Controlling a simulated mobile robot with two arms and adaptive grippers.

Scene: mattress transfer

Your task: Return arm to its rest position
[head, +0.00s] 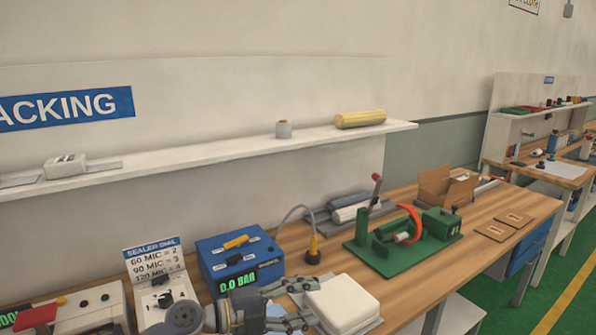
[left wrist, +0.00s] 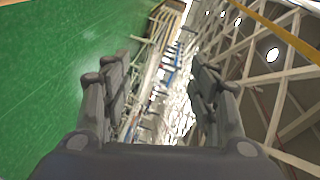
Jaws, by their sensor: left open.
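My left gripper (head: 303,300) is at the bottom centre of the head view, in front of the bench's near edge. Its two fingers are apart and point to the right. In the left wrist view the gripper (left wrist: 160,75) is open, with nothing between its fingers. A white rounded block (head: 345,303) shows just right of the fingertips in the head view; I cannot tell whether they touch it. My right gripper is not in view.
A blue box reading 0.0 BAR (head: 240,262) and a sealer dial unit (head: 158,290) stand close by the arm. A green fixture (head: 400,245) and an open cardboard box (head: 446,188) stand on the wooden bench (head: 420,282). A shelf (head: 220,151) runs above.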

